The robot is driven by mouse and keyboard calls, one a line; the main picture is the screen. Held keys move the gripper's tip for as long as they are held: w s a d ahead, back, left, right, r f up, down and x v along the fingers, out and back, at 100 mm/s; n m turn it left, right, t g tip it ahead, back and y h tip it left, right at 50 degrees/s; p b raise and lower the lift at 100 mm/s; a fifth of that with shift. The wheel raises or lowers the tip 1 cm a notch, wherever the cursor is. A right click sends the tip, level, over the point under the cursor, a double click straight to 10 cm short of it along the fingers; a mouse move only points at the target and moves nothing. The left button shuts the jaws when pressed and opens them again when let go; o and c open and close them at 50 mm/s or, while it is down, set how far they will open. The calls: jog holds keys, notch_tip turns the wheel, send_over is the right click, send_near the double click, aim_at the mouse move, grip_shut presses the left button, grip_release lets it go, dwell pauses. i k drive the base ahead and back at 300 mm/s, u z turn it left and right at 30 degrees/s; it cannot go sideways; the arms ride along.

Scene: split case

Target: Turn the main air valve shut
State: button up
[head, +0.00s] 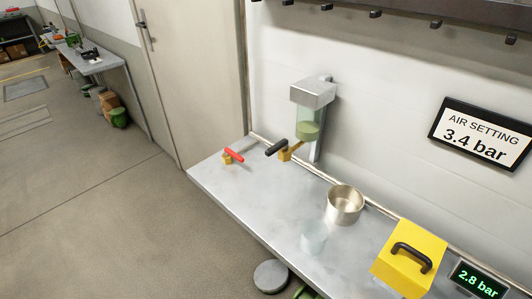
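A small valve with a red lever (234,155) on a yellow-brass body stands at the far left end of the grey counter. Its lever points down to the right. A second valve with a black lever (277,148) on a brass body sits below a wall dispenser, just right of the red one. No label shows which one is the main air valve. A green display (478,281) at the lower right reads 2.8 bar, and a wall sign (483,136) reads AIR SETTING 3.4 bar. My gripper is not in view.
The counter (262,192) also holds a metal pot (345,204), a clear cup (314,237) and a yellow box with a black handle (409,260). The dispenser (312,94) hangs above. A round grey stool (270,276) is near the front edge. The floor at left is open.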

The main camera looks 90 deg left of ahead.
aim_at(227, 151)
jog(key=z, duration=1.55)
jog(key=k, duration=0.95)
jog(key=u, duration=3.7)
jog(key=i, duration=0.5)
jog(key=u, duration=0.3)
